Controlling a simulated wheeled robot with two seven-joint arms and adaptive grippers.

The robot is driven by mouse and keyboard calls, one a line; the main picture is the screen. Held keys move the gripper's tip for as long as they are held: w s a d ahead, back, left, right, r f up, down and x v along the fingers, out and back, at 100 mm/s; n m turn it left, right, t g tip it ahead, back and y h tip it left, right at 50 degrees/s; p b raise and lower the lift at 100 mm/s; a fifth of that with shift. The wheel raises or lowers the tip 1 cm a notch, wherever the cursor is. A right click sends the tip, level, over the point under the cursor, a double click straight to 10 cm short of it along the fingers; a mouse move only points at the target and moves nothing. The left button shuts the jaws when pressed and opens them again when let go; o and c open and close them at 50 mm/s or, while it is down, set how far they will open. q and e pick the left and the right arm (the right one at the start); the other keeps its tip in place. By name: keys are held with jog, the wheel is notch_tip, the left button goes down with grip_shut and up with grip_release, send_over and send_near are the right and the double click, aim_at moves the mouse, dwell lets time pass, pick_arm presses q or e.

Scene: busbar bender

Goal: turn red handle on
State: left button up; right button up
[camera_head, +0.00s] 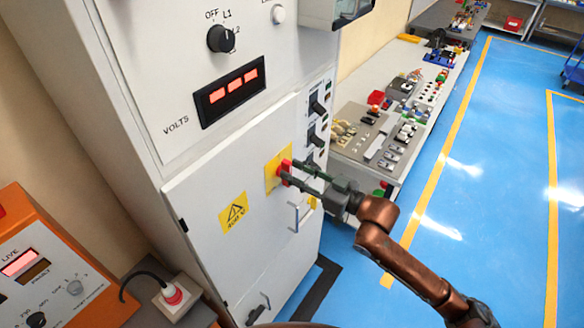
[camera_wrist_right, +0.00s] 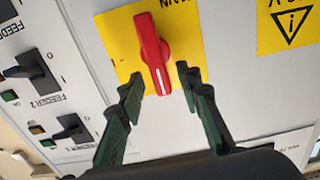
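The red handle (camera_head: 284,168) sits on a yellow plate (camera_head: 271,177) on the grey cabinet's front. In the right wrist view the red handle (camera_wrist_right: 153,52) is a rotary knob on the yellow plate (camera_wrist_right: 120,40), with its white mark at the lower end. My right gripper (camera_head: 289,172) reaches the handle from the right. In the right wrist view its two dark green fingers (camera_wrist_right: 158,82) are apart, one on each side of the handle's lower end, with visible gaps. The left gripper is not in view.
The cabinet door (camera_head: 205,205) has a metal pull (camera_head: 294,217) below the handle. Black feeder switches (camera_wrist_right: 33,70) are beside the plate. An orange unit (camera_head: 50,265) stands at left; a bench (camera_head: 350,150) with parts stands behind. Blue floor at right is clear.

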jog(key=shift+w+a, duration=0.35)
jog(key=shift+a, duration=0.2)
jog(key=shift+c, duration=0.7)
grip_shut()
